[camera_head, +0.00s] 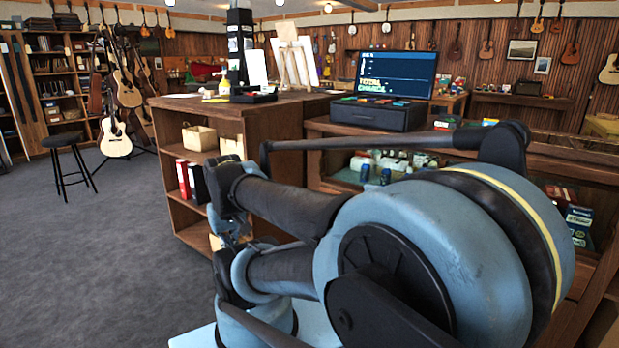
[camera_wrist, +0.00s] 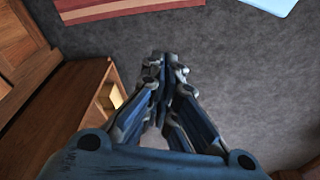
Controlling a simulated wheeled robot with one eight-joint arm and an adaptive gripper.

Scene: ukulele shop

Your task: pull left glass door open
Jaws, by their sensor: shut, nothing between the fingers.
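In the wrist view my gripper (camera_wrist: 164,62) is shut and empty, its fingers together above the grey carpet. In the head view I cannot make it out; my arm fills the middle and right. The counter (camera_head: 318,127) has a display section behind my arm, with small goods inside. My arm hides much of its front. I cannot clearly make out the left glass door, its edge or a handle in either view. In the wrist view, wooden furniture (camera_wrist: 70,100) stands to the left of my gripper, apart from its fingers.
A wooden shelf unit (camera_head: 177,113) with red and white binders (camera_head: 190,180) stands left of my arm. A monitor (camera_head: 396,74) and a black box (camera_head: 376,115) are on the counter. A stool (camera_head: 66,142) stands at left. Carpet (camera_head: 90,260) at front left is clear.

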